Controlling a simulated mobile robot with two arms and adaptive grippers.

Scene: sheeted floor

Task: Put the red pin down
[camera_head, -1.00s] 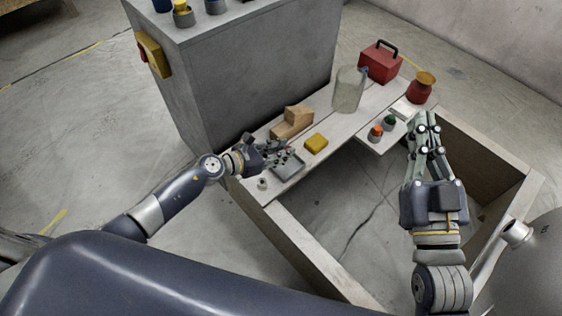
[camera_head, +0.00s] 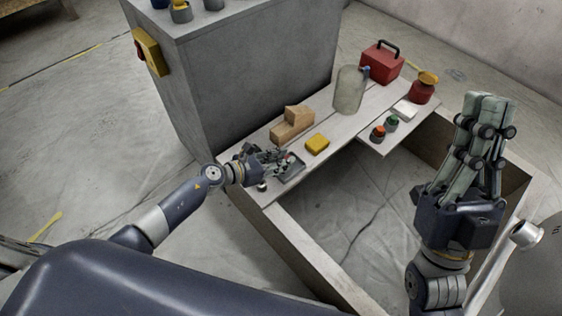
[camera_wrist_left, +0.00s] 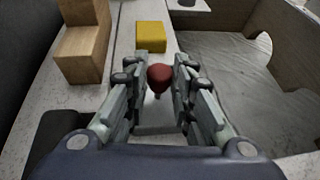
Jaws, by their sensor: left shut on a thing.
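The red pin (camera_wrist_left: 159,77) has a rounded red head and a short dark stem. It is between the fingertips of my left gripper (camera_wrist_left: 157,85), which is shut on it. In the head view my left gripper (camera_head: 283,160) is low over the small grey tray (camera_head: 294,174) at the near end of the pale bench. I cannot tell whether the pin's stem touches anything. My right gripper (camera_head: 487,100) is raised over the right side of the frame, away from the pin, with nothing visible in it; its finger gap is not clear.
A yellow block (camera_head: 317,144) and a stepped wooden block (camera_head: 292,125) lie just beyond the tray. Farther along stand a clear container (camera_head: 349,90), a red toolbox (camera_head: 382,62) and a red jar (camera_head: 423,88). A grey cabinet (camera_head: 255,75) borders the bench's left side.

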